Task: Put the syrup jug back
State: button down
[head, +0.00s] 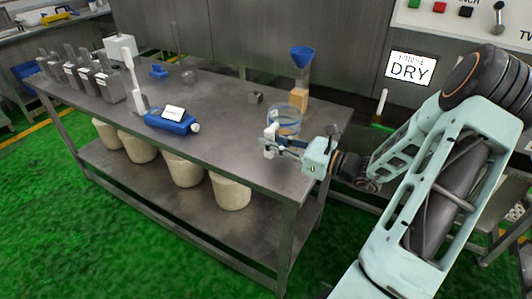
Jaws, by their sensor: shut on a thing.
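The jug (287,120) is a clear container with a blue rim and a bluish band, near the front right corner of the steel table (225,125). It looks upright. My gripper (270,141) reaches in from the right at the jug's near side and is shut on it, by what looks like a pale handle. The fingers cover the jug's lower part, so I cannot tell whether its base touches the tabletop.
A blue device (170,122) lies at the front edge. Metal containers (85,75) line the left end. The middle tabletop is mostly clear.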

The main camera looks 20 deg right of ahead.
aim_at(274, 154)
jog(key=shift+w+a+f, duration=0.25)
jog(key=shift+w+f, duration=0.15)
jog(key=shift+f, duration=0.1)
jog(key=shift+w+a+f, duration=0.1)
jog(key=shift+w+f, duration=0.1)
jog(key=shift+f, duration=1.6)
jog(key=shift+f+b, duration=0.1)
jog(key=shift+b, duration=0.2)
jog(key=c, duration=1.9)
grip_release()
jog(key=v, duration=1.2)
